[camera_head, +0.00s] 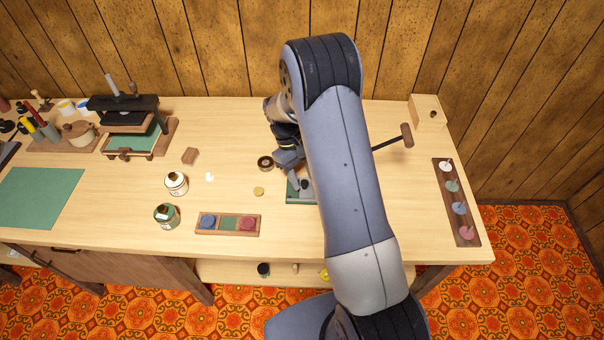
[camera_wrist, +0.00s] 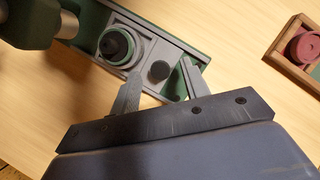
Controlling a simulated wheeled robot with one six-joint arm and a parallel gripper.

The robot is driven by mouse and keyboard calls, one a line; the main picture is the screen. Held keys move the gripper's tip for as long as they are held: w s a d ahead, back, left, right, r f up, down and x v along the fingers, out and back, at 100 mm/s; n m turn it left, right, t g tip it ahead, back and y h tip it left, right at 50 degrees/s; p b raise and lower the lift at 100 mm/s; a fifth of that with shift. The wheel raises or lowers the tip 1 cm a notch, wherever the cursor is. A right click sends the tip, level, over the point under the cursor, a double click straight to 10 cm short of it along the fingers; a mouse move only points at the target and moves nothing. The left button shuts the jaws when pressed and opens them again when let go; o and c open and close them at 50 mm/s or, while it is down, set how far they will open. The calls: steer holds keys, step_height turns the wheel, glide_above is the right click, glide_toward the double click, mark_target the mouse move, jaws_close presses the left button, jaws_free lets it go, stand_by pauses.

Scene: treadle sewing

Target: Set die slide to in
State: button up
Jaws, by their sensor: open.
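The die slide (camera_wrist: 185,48) is a grey plate in a green base (camera_wrist: 205,60) in the wrist view. It carries a round dark green and black die (camera_wrist: 117,44) and a small black knob (camera_wrist: 159,71). My gripper (camera_wrist: 160,80) is open, with one finger on each side of the knob; I cannot tell whether either touches it. In the head view my gripper (camera_head: 293,172) is over the green base (camera_head: 296,197), and my arm hides most of the machine around it. A lever with a brown handle (camera_head: 407,135) sticks out to the right.
A dark roll (camera_head: 265,163) and a yellow disc (camera_head: 258,191) lie nearby. A dark cylindrical part (camera_wrist: 30,22) stands close at the wrist view's upper left.

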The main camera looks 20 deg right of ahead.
steer(key=shift+c, duration=0.3)
jaws_close()
stand_by(0.3)
